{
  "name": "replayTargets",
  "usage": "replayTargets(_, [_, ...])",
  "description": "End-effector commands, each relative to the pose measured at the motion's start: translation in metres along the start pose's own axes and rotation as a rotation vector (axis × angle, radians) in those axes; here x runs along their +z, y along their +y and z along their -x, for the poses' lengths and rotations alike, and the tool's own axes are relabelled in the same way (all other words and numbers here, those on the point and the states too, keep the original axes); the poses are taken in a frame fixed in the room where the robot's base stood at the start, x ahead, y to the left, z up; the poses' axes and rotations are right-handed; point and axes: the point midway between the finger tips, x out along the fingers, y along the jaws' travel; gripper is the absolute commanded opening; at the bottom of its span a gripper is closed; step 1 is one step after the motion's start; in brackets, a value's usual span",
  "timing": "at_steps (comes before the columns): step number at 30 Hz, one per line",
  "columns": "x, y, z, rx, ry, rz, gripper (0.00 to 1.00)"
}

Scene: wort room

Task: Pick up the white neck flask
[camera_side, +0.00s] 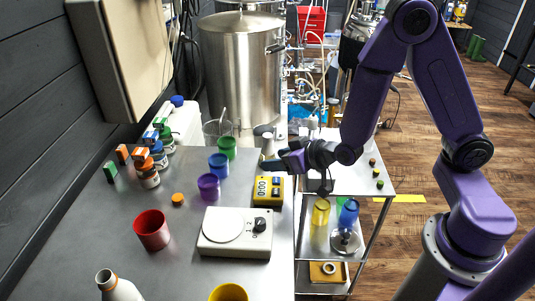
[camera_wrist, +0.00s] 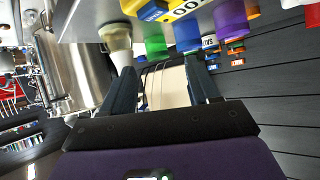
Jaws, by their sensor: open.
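A second white necked bottle (camera_side: 112,287) with a brownish rim stands at the front left, cut off by the picture's edge. My gripper (camera_side: 273,164) is open, level, just in front of the pale flask at the table's right edge. In the wrist view, nothing is held between the fingers (camera_wrist: 162,85).
A white scale (camera_side: 235,232) and red cup (camera_side: 152,230) are nearer the front. A metal trolley stands to the right.

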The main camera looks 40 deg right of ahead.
Motion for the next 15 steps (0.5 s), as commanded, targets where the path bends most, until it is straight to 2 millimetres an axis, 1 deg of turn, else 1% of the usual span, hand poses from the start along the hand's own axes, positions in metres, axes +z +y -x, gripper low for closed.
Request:
replayTargets(1, [-0.001,0.013,-0.006,0.042,0.040,-0.004,0.60])
replayTargets(3, [-0.005,0.027,-0.010,0.091,0.101,-0.008,0.60])
replayTargets(6, [-0.010,0.042,-0.013,0.141,0.163,-0.007,0.60])
replayTargets(11, [-0.015,0.052,-0.016,0.174,0.208,-0.005,0.60])
replayTargets(15, [-0.017,0.054,-0.026,0.175,0.211,-0.005,0.60])
